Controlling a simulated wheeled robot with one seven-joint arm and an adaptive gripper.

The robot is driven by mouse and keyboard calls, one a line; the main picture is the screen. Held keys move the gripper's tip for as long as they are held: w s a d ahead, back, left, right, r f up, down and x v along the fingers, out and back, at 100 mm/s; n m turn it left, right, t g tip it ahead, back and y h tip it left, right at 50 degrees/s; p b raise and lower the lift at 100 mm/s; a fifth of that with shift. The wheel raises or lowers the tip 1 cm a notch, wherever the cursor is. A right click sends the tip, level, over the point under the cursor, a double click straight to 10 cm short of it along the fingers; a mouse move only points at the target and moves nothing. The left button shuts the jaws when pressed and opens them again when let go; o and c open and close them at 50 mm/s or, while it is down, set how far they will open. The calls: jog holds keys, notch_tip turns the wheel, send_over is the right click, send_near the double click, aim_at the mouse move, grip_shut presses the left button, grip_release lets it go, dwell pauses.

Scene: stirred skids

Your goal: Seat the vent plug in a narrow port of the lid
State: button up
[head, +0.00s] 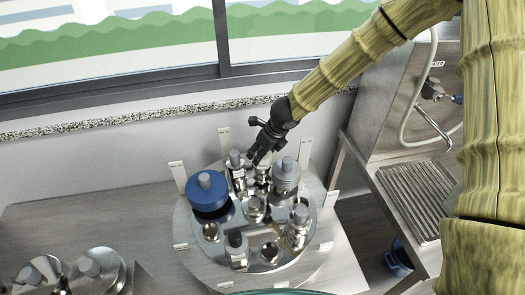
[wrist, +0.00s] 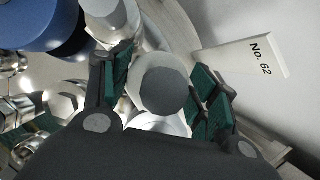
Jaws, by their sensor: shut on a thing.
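My gripper (head: 262,158) reaches down over the back of the round steel lid (head: 196,250). In the wrist view my gripper (wrist: 160,95) is shut on a metal plug (wrist: 162,82) with a flat, round grey top, apparently the vent plug. The plug stands between the two green-padded fingers. Its lower end is hidden, so I cannot tell whether it is in a port. Several grey-topped metal fittings stand on the lid, one (head: 235,160) close left of my gripper and a wider one (head: 286,176) close right.
A large blue cap (head: 207,192) stands on the lid's left side. White tags ring the lid; one (wrist: 245,48) reads "No. 62". A wall stands close behind. More metal parts (head: 100,270) lie at lower left. A blue mug (head: 398,260) is at lower right.

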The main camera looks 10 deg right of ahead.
jog(key=shift+f, duration=0.2)
jog(key=shift+f+b, duration=1)
jog(key=shift+f, duration=0.1)
jog(key=shift+f, duration=0.25)
jog(key=o, duration=1.2)
jog(key=v, duration=1.2)
jog(key=shift+w, duration=0.1)
